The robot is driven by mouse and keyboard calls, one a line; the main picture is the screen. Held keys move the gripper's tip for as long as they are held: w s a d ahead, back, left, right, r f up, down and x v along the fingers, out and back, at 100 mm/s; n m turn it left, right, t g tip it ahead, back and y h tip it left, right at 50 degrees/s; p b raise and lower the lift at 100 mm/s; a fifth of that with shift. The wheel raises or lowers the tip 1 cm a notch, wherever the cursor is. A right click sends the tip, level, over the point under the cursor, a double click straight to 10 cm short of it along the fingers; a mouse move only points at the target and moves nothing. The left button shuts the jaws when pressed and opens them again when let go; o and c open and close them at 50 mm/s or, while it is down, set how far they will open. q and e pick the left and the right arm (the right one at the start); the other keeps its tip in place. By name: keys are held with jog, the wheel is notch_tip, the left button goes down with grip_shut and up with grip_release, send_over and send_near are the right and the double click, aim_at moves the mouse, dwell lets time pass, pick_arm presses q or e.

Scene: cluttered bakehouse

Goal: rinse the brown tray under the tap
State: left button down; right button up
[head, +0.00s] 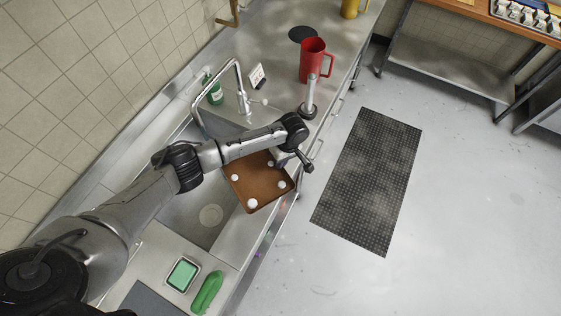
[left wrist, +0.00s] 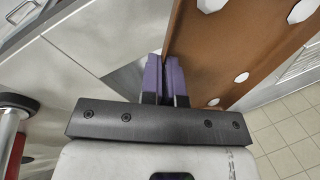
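The brown tray (head: 254,181) is over the front right part of the sink in the head view, with several white spots or knobs on its face. My left gripper (head: 299,158) is at the tray's far right edge. In the left wrist view the tray (left wrist: 222,50) rises at the right, and my left gripper's purple fingers (left wrist: 166,80) are closed on its edge. The arched tap (head: 237,66) stands behind the sink, beyond my left forearm; no water shows from it. The sink basin (head: 189,205) shows a round drain. My right gripper is in neither view.
A red jug (head: 313,62) and a metal upright fitting (head: 309,97) stand on the counter beyond the sink. A green bottle (head: 215,93) is by the tap. A green sponge (head: 183,274) and a green object (head: 207,292) lie in front. A dark mat (head: 371,180) covers floor.

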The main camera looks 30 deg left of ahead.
pick_arm(q)
jog(key=shift+a+f, duration=0.15)
jog(key=shift+a, duration=0.55)
jog(key=a+b, duration=0.2)
jog(key=a, duration=0.2)
jog(key=s+a+b, duration=0.1)
jog(key=a+b, duration=0.2)
jog(key=a, duration=0.1)
jog(key=a+b, duration=0.3)
jog(key=a, duration=0.1)
jog(key=shift+s+a+f, duration=0.1)
jog(key=shift+s+a, duration=0.2)
jog(key=shift+a, duration=0.1)
jog(key=shift+s+a+b, duration=0.1)
jog(key=shift+a+b, duration=0.45)
jog(key=shift+a, duration=0.25)
jog(key=shift+r, duration=0.2)
